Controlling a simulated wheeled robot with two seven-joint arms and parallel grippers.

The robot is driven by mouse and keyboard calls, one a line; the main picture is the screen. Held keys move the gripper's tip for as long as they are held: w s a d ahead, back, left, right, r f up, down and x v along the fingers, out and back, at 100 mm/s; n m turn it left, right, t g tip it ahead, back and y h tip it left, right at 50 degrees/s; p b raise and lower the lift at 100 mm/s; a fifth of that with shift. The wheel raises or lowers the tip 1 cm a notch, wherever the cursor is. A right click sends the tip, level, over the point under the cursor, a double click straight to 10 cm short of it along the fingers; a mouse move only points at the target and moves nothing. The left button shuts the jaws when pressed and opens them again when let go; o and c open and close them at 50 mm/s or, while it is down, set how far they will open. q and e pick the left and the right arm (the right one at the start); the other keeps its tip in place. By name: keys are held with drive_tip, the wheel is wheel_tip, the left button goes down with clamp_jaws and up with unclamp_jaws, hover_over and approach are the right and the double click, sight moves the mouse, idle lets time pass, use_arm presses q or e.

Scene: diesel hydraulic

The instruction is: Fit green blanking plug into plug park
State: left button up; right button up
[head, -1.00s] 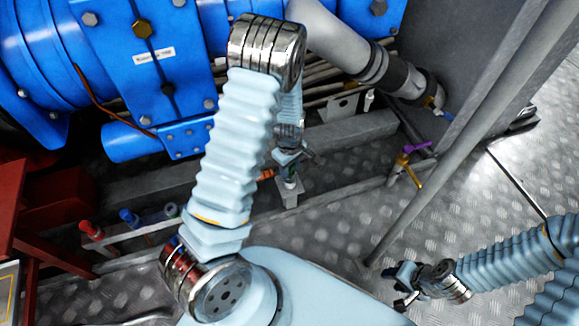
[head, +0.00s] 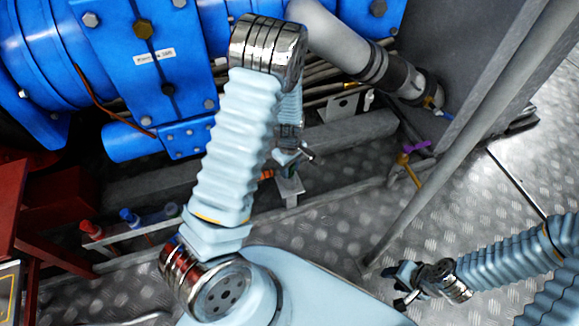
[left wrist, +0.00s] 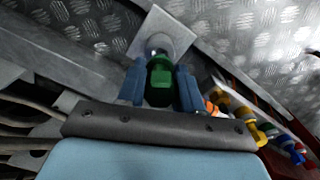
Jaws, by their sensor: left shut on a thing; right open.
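The green blanking plug (left wrist: 160,82) is between the two blue-grey fingers of my left gripper (left wrist: 159,92) in the left wrist view. The gripper is shut on it. The plug park appears as a pale square plate (left wrist: 176,28) with a round grey fitting, directly beyond the plug's far end. The plug end overlaps the fitting, and I cannot tell how deep it sits. In the head view, my left gripper (head: 291,158) is just above the small grey bracket (head: 290,188), and the plug is mostly hidden. My right gripper (head: 404,287) is open and empty at the lower right.
A rail with red (head: 90,228) and blue (head: 128,216) capped fittings lies left. A yellow-orange valve with a purple handle (head: 417,147) stands right of the bracket. The blue machine (head: 165,60) and a grey pipe (head: 335,40) are behind.

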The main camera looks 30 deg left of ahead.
use_arm(q)
drive_tip(key=shift+f+b, duration=1.1)
drive_tip(key=shift+f, duration=0.4)
drive_tip(key=o, duration=1.2)
drive_tip(key=shift+r, duration=0.15)
wheel_tip(320, 180, up, 14)
drive_tip(key=p, duration=0.3)
drive_tip(key=shift+f, duration=0.2)
